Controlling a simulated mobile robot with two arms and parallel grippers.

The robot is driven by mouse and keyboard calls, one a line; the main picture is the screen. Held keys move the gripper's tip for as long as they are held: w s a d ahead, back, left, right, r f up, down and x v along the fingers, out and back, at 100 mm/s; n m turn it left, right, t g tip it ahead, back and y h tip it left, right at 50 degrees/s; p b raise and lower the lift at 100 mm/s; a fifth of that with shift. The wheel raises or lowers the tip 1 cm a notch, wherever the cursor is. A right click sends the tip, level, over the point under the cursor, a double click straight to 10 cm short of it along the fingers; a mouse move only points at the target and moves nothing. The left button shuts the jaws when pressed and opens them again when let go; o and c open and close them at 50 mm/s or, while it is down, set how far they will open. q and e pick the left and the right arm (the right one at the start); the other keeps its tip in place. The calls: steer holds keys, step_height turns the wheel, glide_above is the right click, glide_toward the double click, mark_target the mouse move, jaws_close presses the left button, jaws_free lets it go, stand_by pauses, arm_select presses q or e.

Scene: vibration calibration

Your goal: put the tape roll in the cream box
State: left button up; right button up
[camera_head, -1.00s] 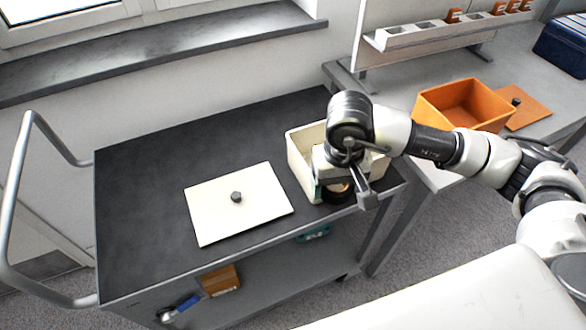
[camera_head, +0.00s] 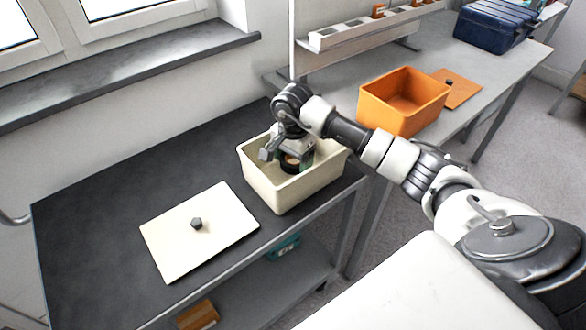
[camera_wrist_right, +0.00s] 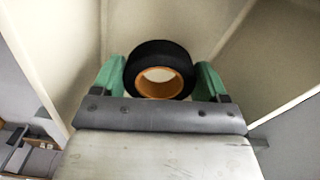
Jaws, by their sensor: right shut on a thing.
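The cream box (camera_head: 285,196) stands open at the right end of the dark cart top. My right gripper (camera_head: 293,162) reaches down into it from above. The tape roll (camera_head: 288,166), black with an orange core, is partly hidden by the gripper in the head view. In the right wrist view the tape roll (camera_wrist_right: 160,70) sits between the green fingertips of my right gripper (camera_wrist_right: 160,78), which is shut on it. The box's cream walls (camera_wrist_right: 55,45) surround it there. I cannot tell whether the roll touches the box floor. My left gripper is not in view.
A cream lid (camera_head: 200,232) with a dark knob lies on the cart (camera_head: 110,190), left of the box. An orange box (camera_head: 402,100) and its lid (camera_head: 459,90) are on the grey table behind. A blue case (camera_head: 495,27) stands farther back. The cart's left part is clear.

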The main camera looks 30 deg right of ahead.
mark_target(293, 169)
step_height(293, 169, down, 4)
steer(key=shift+r, duration=0.15)
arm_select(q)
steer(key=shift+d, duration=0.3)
arm_select(e)
steer(key=shift+f, duration=0.25)
steer(key=o, duration=0.9)
steer(key=shift+r, duration=0.1)
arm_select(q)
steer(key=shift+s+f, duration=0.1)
arm_select(e)
steer(key=shift+r, duration=0.2)
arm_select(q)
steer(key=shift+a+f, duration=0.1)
arm_select(e)
step_height(293, 169, up, 12)
